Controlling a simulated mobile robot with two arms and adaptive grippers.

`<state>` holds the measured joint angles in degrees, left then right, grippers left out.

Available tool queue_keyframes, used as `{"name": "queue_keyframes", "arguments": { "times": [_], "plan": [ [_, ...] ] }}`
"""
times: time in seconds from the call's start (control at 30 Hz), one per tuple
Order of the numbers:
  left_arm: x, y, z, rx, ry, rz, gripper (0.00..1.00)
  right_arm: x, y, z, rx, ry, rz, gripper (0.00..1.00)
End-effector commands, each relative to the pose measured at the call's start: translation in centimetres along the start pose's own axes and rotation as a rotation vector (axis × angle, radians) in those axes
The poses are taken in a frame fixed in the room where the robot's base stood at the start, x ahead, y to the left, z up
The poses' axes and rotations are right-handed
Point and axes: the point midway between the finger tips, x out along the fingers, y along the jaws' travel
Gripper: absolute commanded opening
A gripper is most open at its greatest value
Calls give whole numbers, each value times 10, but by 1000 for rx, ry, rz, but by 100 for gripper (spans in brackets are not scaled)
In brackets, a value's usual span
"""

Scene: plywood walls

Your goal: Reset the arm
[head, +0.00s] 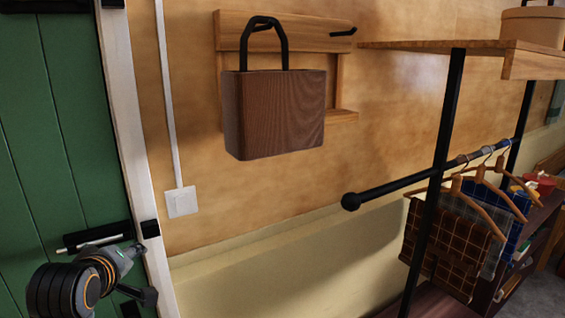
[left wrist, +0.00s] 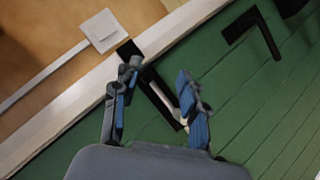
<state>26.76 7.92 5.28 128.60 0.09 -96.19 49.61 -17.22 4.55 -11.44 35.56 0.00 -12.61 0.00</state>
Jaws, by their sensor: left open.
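My left arm enters the head view at the lower left, in front of the green door (head: 50,130). My left gripper (head: 136,250) is beside the door's edge, close to a black bolt-like fitting (head: 95,236). In the left wrist view the two blue-padded fingers of my left gripper (left wrist: 160,74) stand apart with nothing held between them. A dark bar with a pale part (left wrist: 160,97) shows behind the gap between the fingers; whether they touch it I cannot tell. My right gripper is not in view.
A white door frame (head: 122,100) and a wall switch (head: 181,202) are right of the door. A brown bag (head: 275,112) hangs on a wooden wall rack (head: 232,30). A clothes rack with a black post (head: 437,170) and hanging cloths (head: 452,245) stands at the right. A black L-shaped handle (left wrist: 262,30) is on the door.

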Motion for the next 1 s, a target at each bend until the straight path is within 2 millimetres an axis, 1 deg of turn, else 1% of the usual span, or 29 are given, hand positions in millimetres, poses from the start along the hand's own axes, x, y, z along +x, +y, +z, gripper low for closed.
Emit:
{"name": "queue_keyframes", "arguments": {
  "times": [0.03, 0.13, 0.23, 0.3, 0.4, 0.5, 0.6, 0.7, 0.9, 0.93, 1.0],
  "plan": [
    [5, -23, 30, 83, -48, -38, 43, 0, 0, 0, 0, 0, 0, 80],
    [8, -61, 82, 248, -137, -88, 43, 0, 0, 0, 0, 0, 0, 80],
    [2, -99, 132, 407, -235, -123, 43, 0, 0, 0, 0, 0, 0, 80],
    [-7, -126, 166, 514, -311, -140, 43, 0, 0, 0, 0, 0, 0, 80],
    [-25, -162, 211, 655, -418, -150, 43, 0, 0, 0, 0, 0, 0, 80],
    [-46, -190, 246, 770, -514, -147, 43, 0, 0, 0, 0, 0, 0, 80],
    [-66, -213, 272, 857, -595, -138, 43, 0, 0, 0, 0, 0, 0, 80],
    [-85, -230, 294, 929, -665, -123, 43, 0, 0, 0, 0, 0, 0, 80],
    [-125, -260, 329, 1046, -795, -87, 43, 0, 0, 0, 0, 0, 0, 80],
    [-112, -266, 336, 1046, -793, -90, 43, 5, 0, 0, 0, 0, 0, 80],
    [-95, -277, 350, 1044, -797, -93, 43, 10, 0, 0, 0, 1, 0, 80]
  ]
}}
